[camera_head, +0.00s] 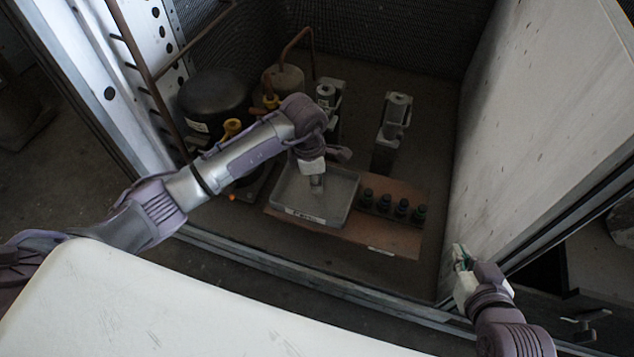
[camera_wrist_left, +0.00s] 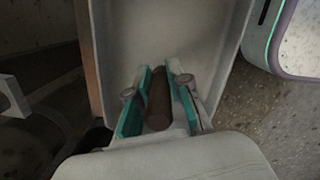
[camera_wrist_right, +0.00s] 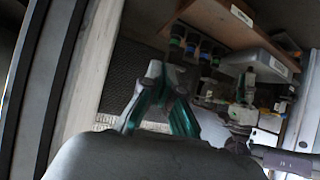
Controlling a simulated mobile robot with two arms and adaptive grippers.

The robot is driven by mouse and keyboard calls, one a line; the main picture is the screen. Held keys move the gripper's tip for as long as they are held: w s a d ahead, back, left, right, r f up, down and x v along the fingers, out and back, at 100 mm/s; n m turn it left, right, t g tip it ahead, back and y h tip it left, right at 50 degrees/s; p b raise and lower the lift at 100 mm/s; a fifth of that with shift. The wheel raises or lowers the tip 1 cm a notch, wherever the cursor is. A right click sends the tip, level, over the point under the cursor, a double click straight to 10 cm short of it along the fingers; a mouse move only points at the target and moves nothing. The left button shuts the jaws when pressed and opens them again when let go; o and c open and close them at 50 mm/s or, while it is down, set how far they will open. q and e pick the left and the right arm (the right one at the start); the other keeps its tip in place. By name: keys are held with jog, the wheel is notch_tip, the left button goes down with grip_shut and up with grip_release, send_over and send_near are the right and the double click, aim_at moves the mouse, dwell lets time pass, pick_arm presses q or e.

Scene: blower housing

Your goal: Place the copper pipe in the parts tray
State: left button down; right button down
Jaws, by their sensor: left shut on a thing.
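The copper pipe (camera_wrist_left: 158,100) is a short dull brown cylinder between the two green-padded fingers of my left gripper (camera_wrist_left: 160,85). In the head view my left gripper (camera_head: 317,182) points down over the tray's inside, and the pipe is hardly visible there. The tray's pale floor and wall (camera_wrist_left: 97,60) fill the left wrist view behind the fingers. I cannot tell whether the pipe touches the tray floor. My right gripper (camera_head: 463,258) is by the right panel, away from the tray, with nothing visible in it.
A brown board (camera_head: 395,238) lies under the tray and carries several dark capped fittings (camera_head: 402,207). A black compressor (camera_head: 213,95) stands left, with a grey canister (camera_head: 283,80) behind. A valve block (camera_head: 392,130) stands behind the fittings. A pale panel (camera_head: 545,130) bounds the right.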

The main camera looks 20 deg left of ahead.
pick_arm(q)
jog(key=shift+f, duration=0.2)
pick_arm(e)
jog(key=shift+w+a+r, duration=0.1)
jog(key=shift+w+r, duration=0.1)
jog(key=shift+r, duration=0.1)
pick_arm(q)
jog(key=shift+f, duration=0.1)
jog(key=c, duration=1.1)
grip_release()
pick_arm(e)
jog(key=shift+w+a+r+t, duration=0.15)
jog(key=shift+w+r+t, duration=0.1)
jog(key=shift+t, duration=0.15)
jog(key=shift+s, duration=0.1)
